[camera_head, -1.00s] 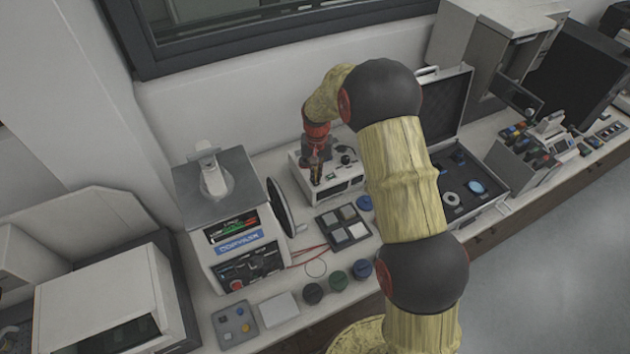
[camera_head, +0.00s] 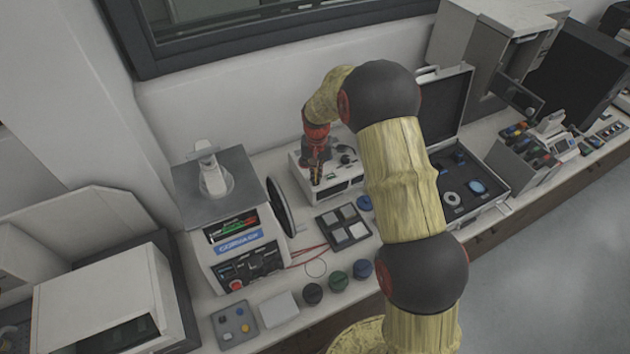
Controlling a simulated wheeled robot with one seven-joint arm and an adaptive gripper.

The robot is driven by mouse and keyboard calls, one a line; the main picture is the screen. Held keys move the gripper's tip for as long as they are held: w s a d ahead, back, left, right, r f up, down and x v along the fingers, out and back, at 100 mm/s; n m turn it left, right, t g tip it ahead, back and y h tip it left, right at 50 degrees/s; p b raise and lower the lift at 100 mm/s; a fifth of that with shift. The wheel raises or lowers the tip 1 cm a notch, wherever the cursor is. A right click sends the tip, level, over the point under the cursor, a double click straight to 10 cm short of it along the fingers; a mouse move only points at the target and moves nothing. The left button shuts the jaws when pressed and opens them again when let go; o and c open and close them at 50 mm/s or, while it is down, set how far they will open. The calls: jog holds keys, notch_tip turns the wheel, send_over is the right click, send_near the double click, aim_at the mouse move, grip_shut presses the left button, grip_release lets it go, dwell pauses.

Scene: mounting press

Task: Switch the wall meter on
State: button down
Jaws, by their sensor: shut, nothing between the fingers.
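A white boxy instrument (camera_head: 345,189) with a dark front strip stands on the bench against the wall; I cannot tell for sure that it is the wall meter. My gripper (camera_head: 317,181), below a red wrist, points down at the left part of this instrument. Its fingers look shut and hold nothing I can see. Whether the fingertips touch the instrument cannot be told. Any switch under the gripper is hidden or too small to make out.
A grey-topped press (camera_head: 225,220) with a round dark disc stands to the left. A tray of square pads (camera_head: 342,228) lies in front of the instrument, with several round pucks nearby. An open case (camera_head: 489,166) stands to the right, behind my arm.

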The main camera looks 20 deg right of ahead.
jog(key=shift+f+b, duration=0.4)
jog(key=shift+f, duration=0.35)
dwell(0.3)
jog(key=shift+r, duration=0.15)
jog(key=shift+r+p, duration=1.9)
jog(key=shift+r, duration=1.5)
jog(key=s+r+n+t+b, duration=0.1)
jog(key=s+r+b, duration=0.3)
jog(key=s, duration=0.8)
jog(key=s+r+n+t+b, duration=0.1)
jog(key=s+r+b, duration=0.4)
jog(key=s, duration=0.7)
jog(key=s+r+n+t+b, duration=0.1)
jog(key=s+r+t+b, duration=0.2)
jog(key=s, duration=0.9)
jog(key=shift+s+r+n+t+b, duration=0.35)
jog(key=shift+r+b, duration=0.45)
jog(key=shift+r, duration=0.95)
